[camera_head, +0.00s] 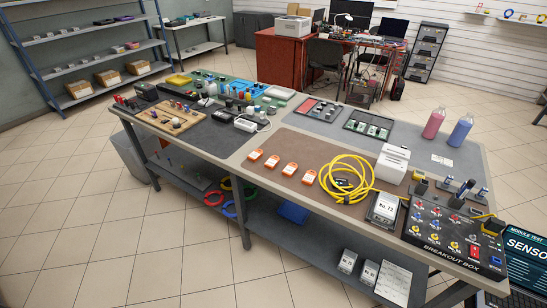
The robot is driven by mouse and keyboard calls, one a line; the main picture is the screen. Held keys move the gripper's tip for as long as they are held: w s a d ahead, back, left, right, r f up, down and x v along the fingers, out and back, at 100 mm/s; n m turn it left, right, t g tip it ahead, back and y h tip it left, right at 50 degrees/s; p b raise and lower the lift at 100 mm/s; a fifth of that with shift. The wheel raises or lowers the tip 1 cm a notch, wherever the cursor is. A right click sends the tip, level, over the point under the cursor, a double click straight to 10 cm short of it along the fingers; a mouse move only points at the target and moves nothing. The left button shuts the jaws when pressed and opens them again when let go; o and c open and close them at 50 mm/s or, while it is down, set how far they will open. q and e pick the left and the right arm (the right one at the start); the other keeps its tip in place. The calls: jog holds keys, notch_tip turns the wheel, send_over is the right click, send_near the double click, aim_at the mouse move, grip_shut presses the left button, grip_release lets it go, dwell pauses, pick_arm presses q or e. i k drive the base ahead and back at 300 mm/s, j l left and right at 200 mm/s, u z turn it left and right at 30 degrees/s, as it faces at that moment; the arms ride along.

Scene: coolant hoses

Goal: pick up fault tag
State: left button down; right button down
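Several orange tags with white labels lie in a slanting row on the brown mat near the front edge of the long workbench. From left to right they are a first tag (255,155), a second (272,161), a third (290,169) and a fourth (309,177). They look like fault tags, but their print is too small to read. They lie flat and apart from each other. Neither of my grippers shows in the head view.
A coiled yellow cable (324,181) lies right of the tags. Beyond it are a white printer (391,163), a "No. 73" device (384,208) and a breakout box (440,240). Pink (434,123) and blue (460,131) bottles stand behind. Bare mat (300,147) lies behind the tags.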

aim_at(271, 163)
jog(key=z, duration=0.2)
jog(key=i+j+z, duration=0.25)
jog(key=j, duration=0.2)
jog(key=j+z, duration=0.2)
jog(key=j, duration=0.3)
jog(key=i+j+z, duration=0.25)
jog(key=j, duration=0.25)
jog(key=j+z, duration=0.2)
jog(key=j, duration=0.3)
jog(key=k, duration=0.05)
